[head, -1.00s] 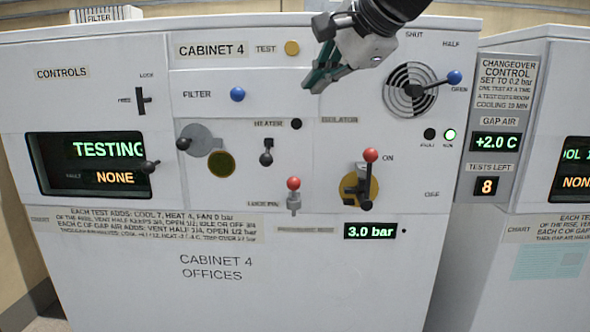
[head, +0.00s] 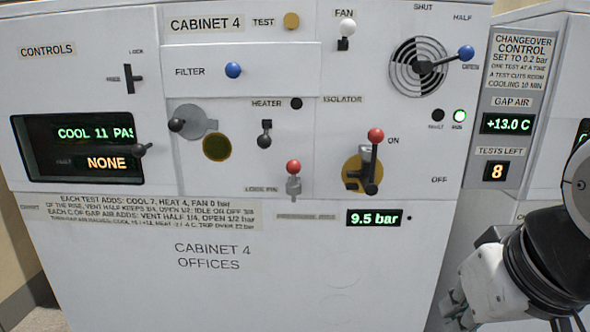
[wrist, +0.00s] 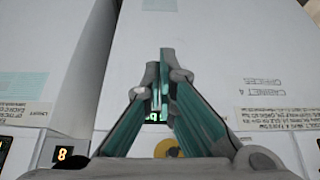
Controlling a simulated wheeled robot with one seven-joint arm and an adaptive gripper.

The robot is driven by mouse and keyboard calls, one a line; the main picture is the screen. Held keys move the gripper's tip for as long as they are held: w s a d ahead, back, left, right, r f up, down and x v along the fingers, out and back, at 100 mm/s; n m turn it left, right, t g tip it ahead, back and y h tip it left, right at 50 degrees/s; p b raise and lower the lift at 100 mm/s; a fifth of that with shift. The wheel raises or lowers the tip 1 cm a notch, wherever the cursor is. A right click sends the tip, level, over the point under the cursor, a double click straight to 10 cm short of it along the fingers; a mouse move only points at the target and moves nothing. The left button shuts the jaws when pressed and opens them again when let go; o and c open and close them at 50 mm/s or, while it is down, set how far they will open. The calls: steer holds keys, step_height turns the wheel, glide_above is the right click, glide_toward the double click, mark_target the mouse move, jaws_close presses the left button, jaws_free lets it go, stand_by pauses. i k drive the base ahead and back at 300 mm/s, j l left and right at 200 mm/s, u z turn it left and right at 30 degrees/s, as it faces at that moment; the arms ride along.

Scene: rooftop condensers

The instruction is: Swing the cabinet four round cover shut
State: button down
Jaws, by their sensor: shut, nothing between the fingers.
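The round cover (head: 197,121) on cabinet four (head: 215,290) is a grey disc with a black knob (head: 177,125) on its left. It sits up and left of a dark yellow-rimmed round window (head: 216,147), which is bare apart from a slight overlap at the cover's edge. My gripper shows in the wrist view (wrist: 164,62) with its teal-padded fingers together and nothing between them. In the head view my wrist is at the lower right, well away from the cover; the fingertips there are hard to make out.
Levers stick out around the cover: heater lever (head: 264,135), red lock pin knob (head: 293,168), red-tipped isolator handle (head: 375,136) and blue vent lever (head: 465,54). The filter panel (head: 275,70) is above. The pressure display (head: 374,217) reads 9.5 bar. The lower cabinet front is clear.

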mark_target(190, 120)
steer(key=u, duration=1.3)
